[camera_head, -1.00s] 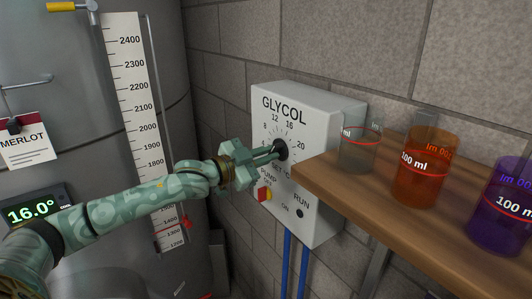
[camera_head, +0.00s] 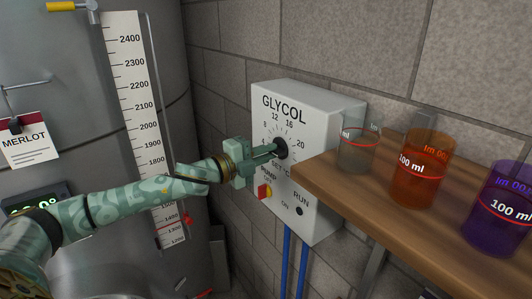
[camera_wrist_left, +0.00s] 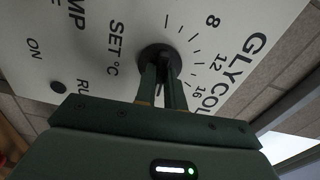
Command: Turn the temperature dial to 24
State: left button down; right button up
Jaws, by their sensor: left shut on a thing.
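The black round temperature dial (camera_head: 281,148) sits on the white GLYCOL control box (camera_head: 318,122), ringed by a printed scale. Numbers 4, 8, 12, 16 and 20 show in the head view. The 24 mark does not show clearly. My left gripper (camera_head: 271,151) is shut on the dial, reaching it from the left. In the left wrist view the two fingers (camera_wrist_left: 161,82) meet the dial (camera_wrist_left: 157,57), with SET °C beside it. I cannot make out the dial's pointer. My right gripper is not in view.
A wooden shelf (camera_head: 420,216) juts out close to the right of the dial, with clear, orange and purple beakers on it. A red and yellow pump switch (camera_head: 264,191) sits below the dial. A steel tank (camera_head: 70,110) stands at the left.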

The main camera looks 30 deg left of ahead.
pick_arm(q)
jog(key=shift+m, duration=1.3)
jog(key=c, duration=1.5)
grip_release()
jog(key=b+v, duration=0.1)
jog(key=v, duration=1.5)
jog(key=shift+s, duration=0.2)
